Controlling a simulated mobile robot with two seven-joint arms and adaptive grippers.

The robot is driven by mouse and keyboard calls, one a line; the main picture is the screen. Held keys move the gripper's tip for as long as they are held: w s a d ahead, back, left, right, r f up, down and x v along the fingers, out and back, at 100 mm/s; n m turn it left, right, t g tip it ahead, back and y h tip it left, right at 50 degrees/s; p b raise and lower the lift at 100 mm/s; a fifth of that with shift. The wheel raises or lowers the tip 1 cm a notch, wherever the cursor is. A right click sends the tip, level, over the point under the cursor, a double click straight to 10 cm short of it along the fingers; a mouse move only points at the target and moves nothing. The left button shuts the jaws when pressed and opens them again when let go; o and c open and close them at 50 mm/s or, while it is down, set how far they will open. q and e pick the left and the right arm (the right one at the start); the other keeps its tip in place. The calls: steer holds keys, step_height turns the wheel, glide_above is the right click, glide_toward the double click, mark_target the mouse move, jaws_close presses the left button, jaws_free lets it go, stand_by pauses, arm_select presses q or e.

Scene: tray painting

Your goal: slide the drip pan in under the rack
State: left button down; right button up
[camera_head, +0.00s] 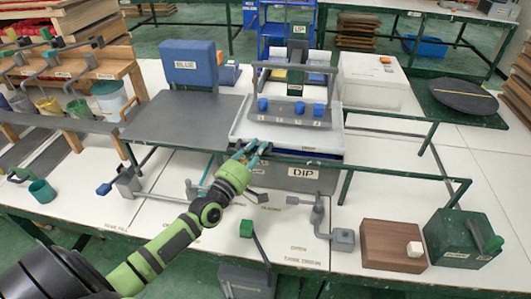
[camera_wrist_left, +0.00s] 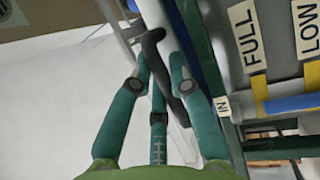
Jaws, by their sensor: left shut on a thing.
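My left gripper (camera_head: 254,151) reaches up to the front of the grey tank marked DIP (camera_head: 303,178). Its teal fingers, also in the left wrist view (camera_wrist_left: 160,66), are shut on a dark grey bar-like handle (camera_wrist_left: 155,38). I cannot tell what the handle joins, so I cannot be sure it belongs to the drip pan. A flat dark grey plate (camera_head: 185,121) lies to the left of the tank; whether it is the pan is unclear. A green rail frame (camera_head: 365,167) runs across in front of the tank and may be the rack. My right gripper is not visible.
A blue block (camera_head: 189,62) stands behind the plate. A brown box (camera_head: 392,245) and a green box (camera_head: 462,238) stand at the front right. Levers (camera_head: 127,182) rise from the white bench front. Cups hang from a wooden stand (camera_head: 100,75) at left.

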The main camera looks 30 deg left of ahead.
arm_select(q)
steer(key=shift+a, duration=0.15)
steer(key=c, duration=1.4)
jaws_free()
steer(key=shift+s+a, duration=0.15)
steer(key=shift+a, duration=0.05)
steer(key=shift+s+d+f, duration=0.1)
steer(key=shift+s, duration=0.1)
steer(key=s+f, duration=0.1)
steer(key=s, duration=1)
steer(key=shift+s+a+f, duration=0.25)
steer(key=shift+a+f, duration=0.1)
steer(key=shift+a, duration=0.05)
